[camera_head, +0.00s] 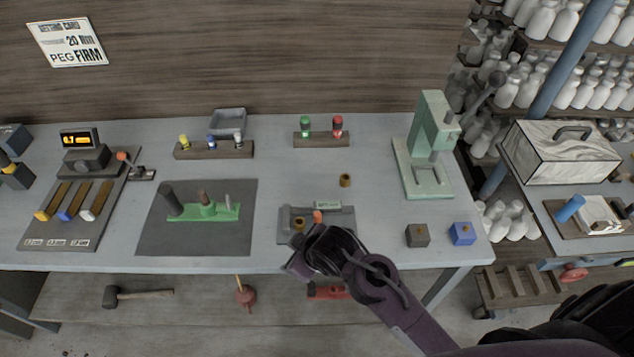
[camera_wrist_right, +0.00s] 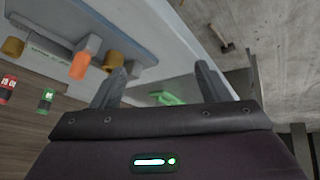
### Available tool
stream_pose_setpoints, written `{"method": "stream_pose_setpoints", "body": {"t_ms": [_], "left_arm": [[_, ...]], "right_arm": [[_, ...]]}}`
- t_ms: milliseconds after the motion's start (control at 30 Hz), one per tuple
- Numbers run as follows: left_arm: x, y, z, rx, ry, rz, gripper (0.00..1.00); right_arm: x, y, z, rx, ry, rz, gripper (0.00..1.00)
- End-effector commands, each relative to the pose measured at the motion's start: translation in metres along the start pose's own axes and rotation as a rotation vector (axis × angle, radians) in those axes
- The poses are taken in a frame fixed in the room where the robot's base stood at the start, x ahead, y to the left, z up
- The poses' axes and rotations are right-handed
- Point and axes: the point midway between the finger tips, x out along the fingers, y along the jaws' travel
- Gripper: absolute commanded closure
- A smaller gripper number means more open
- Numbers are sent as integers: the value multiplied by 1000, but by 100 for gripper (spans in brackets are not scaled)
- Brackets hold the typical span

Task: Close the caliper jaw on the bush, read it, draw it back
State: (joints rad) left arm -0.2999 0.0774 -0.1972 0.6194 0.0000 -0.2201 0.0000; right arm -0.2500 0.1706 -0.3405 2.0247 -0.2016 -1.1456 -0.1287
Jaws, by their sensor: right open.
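The caliper (camera_head: 345,222) is a grey block with a small lit readout (camera_head: 328,205), too small to read. An orange knob (camera_head: 318,217) stands on its jaw; the knob also shows in the right wrist view (camera_wrist_right: 80,66). A brass bush (camera_head: 299,225) sits at the caliper's left part, beside the knob; it shows in the right wrist view (camera_wrist_right: 112,60) too. The jaw's contact with the bush is hidden or too small to tell. My right gripper (camera_head: 303,260) is at the caliper's front edge. Its fingers (camera_wrist_right: 160,75) are apart and empty. My left gripper is out of view.
A loose brass bush (camera_head: 345,181) lies behind the caliper. A green fixture on a dark mat (camera_head: 225,243) is to the left. A mint-green press (camera_head: 431,178) and two small blocks, grey (camera_head: 417,237) and blue (camera_head: 462,234), are to the right.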

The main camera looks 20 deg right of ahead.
Motion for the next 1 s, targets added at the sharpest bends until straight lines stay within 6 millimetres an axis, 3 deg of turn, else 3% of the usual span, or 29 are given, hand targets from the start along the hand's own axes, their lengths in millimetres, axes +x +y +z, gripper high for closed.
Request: {"method": "stream_pose_setpoints", "body": {"t_ms": [33,200,300,433,567,667,767,900,1000], "left_arm": [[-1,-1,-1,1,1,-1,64],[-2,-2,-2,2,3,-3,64],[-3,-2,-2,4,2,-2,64],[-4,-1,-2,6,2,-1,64],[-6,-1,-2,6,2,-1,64],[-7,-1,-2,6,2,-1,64],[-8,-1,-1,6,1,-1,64],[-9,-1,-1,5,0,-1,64],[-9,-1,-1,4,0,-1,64]], "right_arm": [[0,-4,-27,-100,57,-3,31],[-5,-42,-119,-566,281,-26,31],[-10,-73,-159,-903,401,-41,31],[-12,-103,-179,-1329,502,-73,31],[-6,-109,-171,-1729,529,-133,31],[0,-92,-152,-2006,497,-211,31],[4,-54,-130,-2238,422,-318,31],[-7,21,-99,-2458,269,-502,31],[-24,71,-82,-2528,169,-628,31]]}}
